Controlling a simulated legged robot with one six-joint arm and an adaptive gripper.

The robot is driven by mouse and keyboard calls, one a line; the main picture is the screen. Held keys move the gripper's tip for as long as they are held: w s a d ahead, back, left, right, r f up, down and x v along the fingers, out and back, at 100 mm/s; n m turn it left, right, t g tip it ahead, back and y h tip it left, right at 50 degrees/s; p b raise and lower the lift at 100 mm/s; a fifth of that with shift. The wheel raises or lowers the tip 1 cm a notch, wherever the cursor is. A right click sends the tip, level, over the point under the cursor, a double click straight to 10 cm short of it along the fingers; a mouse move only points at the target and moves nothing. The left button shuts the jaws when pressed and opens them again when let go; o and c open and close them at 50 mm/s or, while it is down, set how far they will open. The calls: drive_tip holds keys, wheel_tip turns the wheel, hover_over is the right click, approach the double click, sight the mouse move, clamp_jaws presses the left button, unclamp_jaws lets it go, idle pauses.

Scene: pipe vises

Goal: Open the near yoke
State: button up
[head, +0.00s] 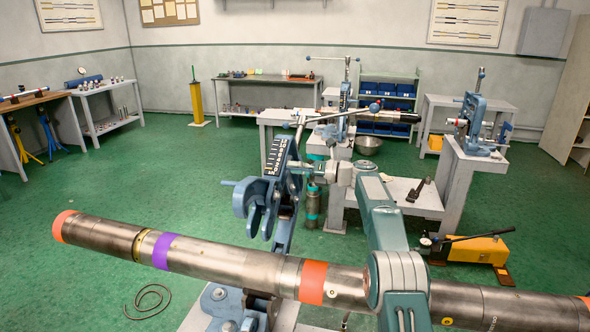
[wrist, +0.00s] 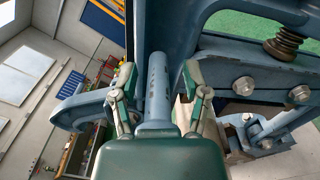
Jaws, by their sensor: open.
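The near yoke (head: 283,190) is a blue frame with a dark marked plate. In the head view it stands tilted behind the long steel pipe (head: 225,262), and its forked end (head: 257,212) hangs clear above the pipe. Its lower end meets the vise base (head: 232,305), partly hidden by the pipe. My gripper (head: 304,168) is at the yoke's right side. In the wrist view my gripper (wrist: 158,75) is open, with one finger on each side of a round blue-grey bar (wrist: 158,95) by the yoke's blue frame (wrist: 230,30). I cannot tell whether the fingers touch the bar.
The pipe, banded orange and purple, spans the foreground. Behind stand another vise (head: 345,105) with a pipe and a third vise (head: 478,115) on a pedestal. A yellow hand pump (head: 478,250) is on the floor at right. The green floor at left is mostly free.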

drive_tip(key=shift+d, duration=0.1)
drive_tip(key=v, duration=1.2)
